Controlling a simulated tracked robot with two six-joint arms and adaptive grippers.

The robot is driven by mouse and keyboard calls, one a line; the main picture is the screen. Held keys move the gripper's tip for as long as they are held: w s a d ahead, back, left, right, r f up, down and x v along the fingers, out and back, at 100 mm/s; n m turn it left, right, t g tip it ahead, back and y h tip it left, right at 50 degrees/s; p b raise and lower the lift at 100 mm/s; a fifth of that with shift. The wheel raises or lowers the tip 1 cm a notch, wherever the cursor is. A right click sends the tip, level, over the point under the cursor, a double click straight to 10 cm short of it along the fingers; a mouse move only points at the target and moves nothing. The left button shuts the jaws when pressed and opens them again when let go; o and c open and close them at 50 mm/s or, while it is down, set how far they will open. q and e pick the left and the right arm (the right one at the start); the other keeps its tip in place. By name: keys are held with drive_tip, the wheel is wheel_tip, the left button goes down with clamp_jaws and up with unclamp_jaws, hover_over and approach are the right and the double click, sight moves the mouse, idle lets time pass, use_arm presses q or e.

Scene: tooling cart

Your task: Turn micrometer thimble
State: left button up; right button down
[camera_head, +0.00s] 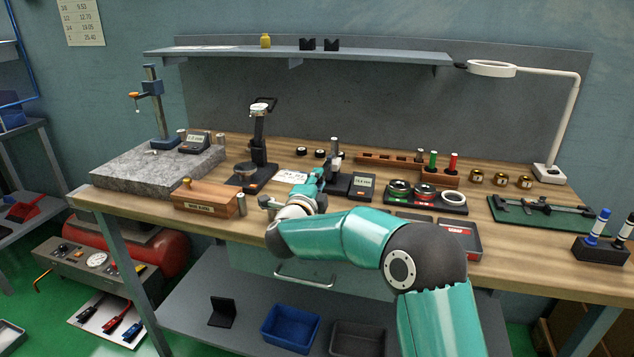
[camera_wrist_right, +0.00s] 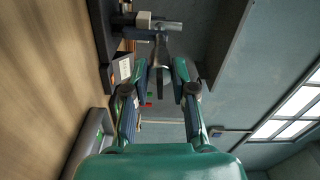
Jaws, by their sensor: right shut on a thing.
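The micrometer (camera_head: 333,161) sits upright in a small dark stand on the wooden bench, near the middle of the head view. In the right wrist view its grey thimble (camera_wrist_right: 159,78) points toward my palm, with the micrometer's light and dark body (camera_wrist_right: 150,22) beyond it. My right gripper (camera_head: 317,178) reaches in from the front. In the right wrist view its two fingers (camera_wrist_right: 161,74) are closed in on either side of the thimble. The fingers hide part of the micrometer in the head view. My left gripper is not in view.
A digital readout box (camera_head: 361,185) stands just right of the micrometer. A dial gauge stand (camera_head: 259,145) and wooden block (camera_head: 206,203) are to the left. A black ring-gauge tray (camera_head: 455,208) lies to the right. A shelf (camera_head: 330,55) runs above the bench.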

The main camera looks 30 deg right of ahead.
drive_tip(key=shift+w+a+f, duration=0.1)
drive_tip(key=shift+a+f, duration=0.1)
drive_tip(key=shift+f, duration=0.15)
drive_tip(key=c, duration=1.3)
unclamp_jaws()
drive_tip(key=shift+r, duration=0.1)
drive_tip(key=v, duration=1.2)
